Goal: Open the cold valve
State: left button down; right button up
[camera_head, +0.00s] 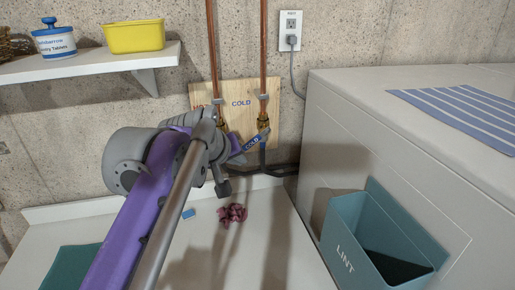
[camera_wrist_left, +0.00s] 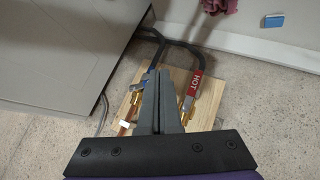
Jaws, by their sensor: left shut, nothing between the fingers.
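The cold valve's blue lever handle (camera_head: 256,141), lettered COLD, slants down to the left below its brass valve body (camera_head: 262,118) on the wooden panel (camera_head: 240,92). In the left wrist view, part of the blue handle (camera_wrist_left: 150,79) shows behind the fingers. My left gripper (camera_head: 238,157) is just left of and close to the handle; I cannot tell whether it touches. The left wrist view shows its fingers (camera_wrist_left: 159,80) shut with nothing between them. The red HOT handle (camera_wrist_left: 193,88) shows to their right. My right gripper is out of view.
A white dryer or washer (camera_head: 335,130) stands at the right, with a teal LINT bin (camera_head: 352,245) on its left side. A shelf (camera_head: 90,64) holds a yellow tub (camera_head: 134,36) and a tablets jar (camera_head: 55,41). A maroon cloth (camera_head: 232,214) and a blue block (camera_head: 188,213) lie on the white surface.

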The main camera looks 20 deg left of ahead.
pick_arm(q)
jog(key=w+a+r+n+t+y+b, duration=0.1)
jog(key=w+a+r+n, duration=0.15)
jog(key=a+r, duration=0.4)
jog(key=b, duration=0.1)
send_near(257, 139)
jog(key=w+a+f, duration=0.2)
jog(key=w+a, duration=0.1)
jog(key=a, duration=0.2)
jog(key=shift+w+d+f+n+b, duration=0.15)
jog(key=shift+w+d+f+b, duration=0.2)
jog(key=shift+f, duration=0.25)
jog(key=shift+w+d+f+n+b, duration=0.1)
jog(key=shift+w+d+f+b, duration=0.1)
jog(key=shift+w+d+f, duration=0.3)
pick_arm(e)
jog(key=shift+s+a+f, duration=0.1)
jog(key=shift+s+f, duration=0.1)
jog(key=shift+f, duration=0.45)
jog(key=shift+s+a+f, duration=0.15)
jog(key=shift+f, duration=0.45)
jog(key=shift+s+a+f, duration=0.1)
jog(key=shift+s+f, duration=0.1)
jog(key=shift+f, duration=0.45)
